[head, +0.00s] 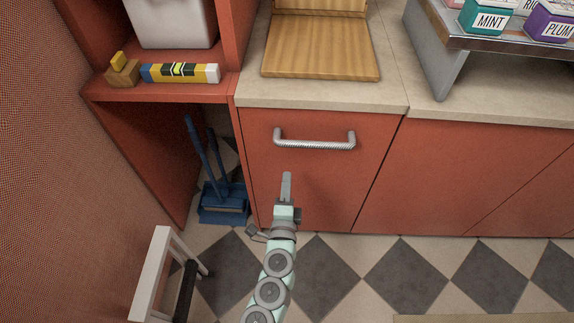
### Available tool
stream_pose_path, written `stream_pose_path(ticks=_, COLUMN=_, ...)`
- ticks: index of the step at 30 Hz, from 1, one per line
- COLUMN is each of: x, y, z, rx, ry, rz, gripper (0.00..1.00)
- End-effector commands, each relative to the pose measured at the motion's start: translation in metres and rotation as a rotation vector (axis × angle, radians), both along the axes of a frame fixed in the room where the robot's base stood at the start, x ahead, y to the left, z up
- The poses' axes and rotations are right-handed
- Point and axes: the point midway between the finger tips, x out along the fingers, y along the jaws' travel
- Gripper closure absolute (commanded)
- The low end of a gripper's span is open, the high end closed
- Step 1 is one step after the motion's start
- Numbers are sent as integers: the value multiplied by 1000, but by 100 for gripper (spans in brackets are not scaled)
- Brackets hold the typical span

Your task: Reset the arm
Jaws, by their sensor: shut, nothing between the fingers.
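My gripper (286,187) is in the lower middle of the head view, at the end of my mint and grey arm. Its fingers are together with nothing between them, and they point up the picture toward the red cabinet front. The silver bar handle (314,141) of the cabinet drawer or door (345,185) lies a little above the fingertips in the picture. The gripper appears apart from the handle.
A wooden stand (322,50) sits on the counter (300,93). Labelled canisters, MINT (487,18) and PLUM (550,25), stand on a metal rack (435,55). A blue dustpan (222,203) is in the left nook. A white stool (152,270) stands lower left.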

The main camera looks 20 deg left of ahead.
Motion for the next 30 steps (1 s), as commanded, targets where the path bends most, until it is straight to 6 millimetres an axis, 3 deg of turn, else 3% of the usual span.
stream_pose_path(ticks=7, x=-25, y=-8, z=-1, rx=-2, ry=3, rz=1, gripper=100)
stream_pose_path(ticks=16, x=-27, y=-10, z=-1, rx=-3, ry=1, rz=-1, gripper=100)
stream_pose_path(ticks=20, x=-25, y=-22, z=-4, rx=-39, ry=8, rz=-43, gripper=100)
stream_pose_path(ticks=23, x=-21, y=-50, z=-11, rx=-119, ry=12, rz=-135, gripper=100)
stream_pose_path(ticks=26, x=-19, y=-95, z=-12, rx=-244, ry=2, rz=-275, gripper=100)
stream_pose_path(ticks=30, x=-28, y=-171, z=12, rx=-477, ry=-68, rz=-513, gripper=100)
